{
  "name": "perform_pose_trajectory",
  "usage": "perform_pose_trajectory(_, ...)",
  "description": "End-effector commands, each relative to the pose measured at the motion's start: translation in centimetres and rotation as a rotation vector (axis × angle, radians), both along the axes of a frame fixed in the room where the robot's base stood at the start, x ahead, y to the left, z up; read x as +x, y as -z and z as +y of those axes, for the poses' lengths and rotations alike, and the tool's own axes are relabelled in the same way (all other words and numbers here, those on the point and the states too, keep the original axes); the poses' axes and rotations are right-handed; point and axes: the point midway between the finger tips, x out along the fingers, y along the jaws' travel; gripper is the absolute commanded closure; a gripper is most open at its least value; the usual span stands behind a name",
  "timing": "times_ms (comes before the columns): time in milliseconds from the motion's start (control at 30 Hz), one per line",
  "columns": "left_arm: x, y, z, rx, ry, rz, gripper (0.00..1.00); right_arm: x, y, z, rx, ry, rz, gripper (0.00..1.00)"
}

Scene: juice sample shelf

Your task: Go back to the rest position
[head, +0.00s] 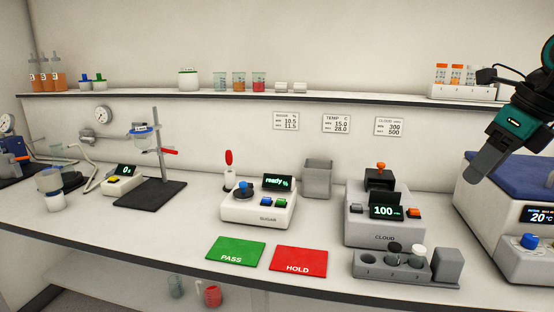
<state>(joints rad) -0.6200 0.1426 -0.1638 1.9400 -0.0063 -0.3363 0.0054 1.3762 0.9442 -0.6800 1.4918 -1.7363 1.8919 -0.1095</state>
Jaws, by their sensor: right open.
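My right gripper (485,166) is at the right of the head view, on a teal and dark arm that comes in from the upper right. It points down and to the left, in the air in front of the wall and near the blue-topped machine (500,171). I see nothing held in it; its grey fingers overlap from this angle. My left gripper is not in view. Orange-capped sample tubes (456,75) stand in a white rack (462,92) on the shelf, behind and above the gripper.
On the bench are the SUGAR device (258,209) reading "ready", the CLOUD device (384,229) reading 100, a grey holder (392,267) with a black and a white cap, a green PASS mat (235,251) and a red HOLD mat (299,258). A clamp stand (149,194) is at left.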

Motion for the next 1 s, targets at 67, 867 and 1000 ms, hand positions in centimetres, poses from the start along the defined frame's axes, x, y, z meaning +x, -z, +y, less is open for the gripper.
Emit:
perform_pose_trajectory(67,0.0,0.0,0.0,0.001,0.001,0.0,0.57,0.7,2.3,3.1,0.081,-0.065,0.009,0.48)
perform_pose_trajectory(867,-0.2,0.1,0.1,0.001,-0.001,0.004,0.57,-2.9,15.0,26.7,1.829,0.337,0.362,0.48)
perform_pose_trajectory(1000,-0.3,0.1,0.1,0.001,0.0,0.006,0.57,-3.0,19.5,24.5,2.08,0.75,0.468,0.48)
